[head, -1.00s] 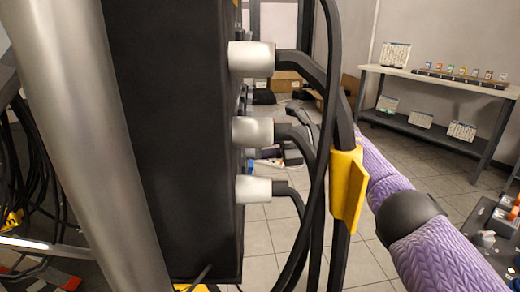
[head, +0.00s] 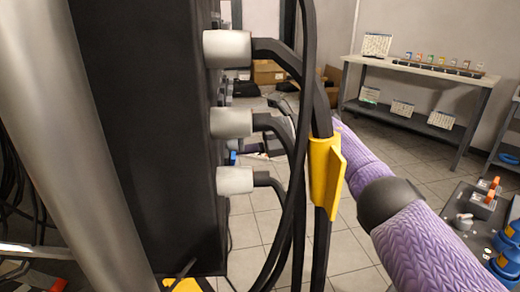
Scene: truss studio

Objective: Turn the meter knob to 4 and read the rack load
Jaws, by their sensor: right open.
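I cannot make out the meter, its knob or a load reading in the head view. A tall black cabinet (head: 150,150) fills the left, seen along its side, with white cylindrical connectors (head: 228,122) and thick black cables on its right edge. My right arm, in a purple sleeve, reaches in from the lower right and passes behind the cables. My right gripper (head: 284,110) is beyond them, small, partly hidden and open; I see nothing held in it. My left gripper is not in view.
A pale upright pole (head: 70,150) stands close at the left. A yellow clip (head: 326,172) holds the cables. A shelf table (head: 415,70) with cards and small coloured items stands at the back right. A dark surface (head: 470,215) with orange-handled parts lies at the right. Tiled floor is open between.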

